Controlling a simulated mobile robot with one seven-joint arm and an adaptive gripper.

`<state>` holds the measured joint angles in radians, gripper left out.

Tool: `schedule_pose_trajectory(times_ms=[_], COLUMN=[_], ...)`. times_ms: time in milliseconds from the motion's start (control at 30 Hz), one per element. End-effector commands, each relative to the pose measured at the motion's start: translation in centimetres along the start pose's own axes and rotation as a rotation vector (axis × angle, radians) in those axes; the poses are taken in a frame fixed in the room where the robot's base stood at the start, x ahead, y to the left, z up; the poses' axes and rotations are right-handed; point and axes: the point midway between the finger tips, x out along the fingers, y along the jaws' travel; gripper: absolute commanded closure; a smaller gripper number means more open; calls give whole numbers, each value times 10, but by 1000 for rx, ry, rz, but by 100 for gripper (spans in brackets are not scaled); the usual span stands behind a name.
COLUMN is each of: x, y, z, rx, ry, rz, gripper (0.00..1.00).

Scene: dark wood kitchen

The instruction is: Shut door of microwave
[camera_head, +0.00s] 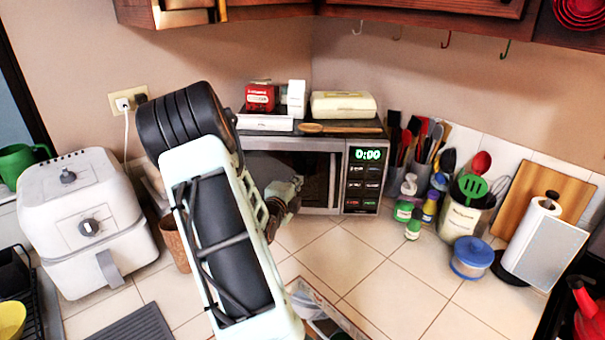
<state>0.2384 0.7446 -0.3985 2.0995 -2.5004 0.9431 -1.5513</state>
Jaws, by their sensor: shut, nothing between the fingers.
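The microwave (366,180) is silver with a dark door window and stands against the back wall in the corner. Its green display reads 0:00. The microwave door (318,168) looks flush with the control panel, its vertical handle at the right edge of the door. My arm hides the left part of the microwave, so I cannot see the hinge side. My gripper (296,184) is shut and empty, in front of the lower middle of the door. I cannot tell whether it touches the door.
Boxes, a yellowish container (343,105) and a wooden spoon (340,129) lie on top of the microwave. A white air fryer (85,220) stands at left. Utensil holders, small jars and a paper towel roll (545,240) stand at right. Tiled counter (400,290) in front is mostly clear.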

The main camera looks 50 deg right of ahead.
Motion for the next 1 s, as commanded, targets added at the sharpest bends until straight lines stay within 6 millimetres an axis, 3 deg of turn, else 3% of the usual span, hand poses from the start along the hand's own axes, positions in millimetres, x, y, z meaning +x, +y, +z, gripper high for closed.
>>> schedule_pose_trajectory(times_ms=[600, 1000], x=[-62, -70], y=[12, 14], z=[0, 0], rx=[0, 0], ry=[-1, -1], rz=[0, -1], gripper=[100, 100])
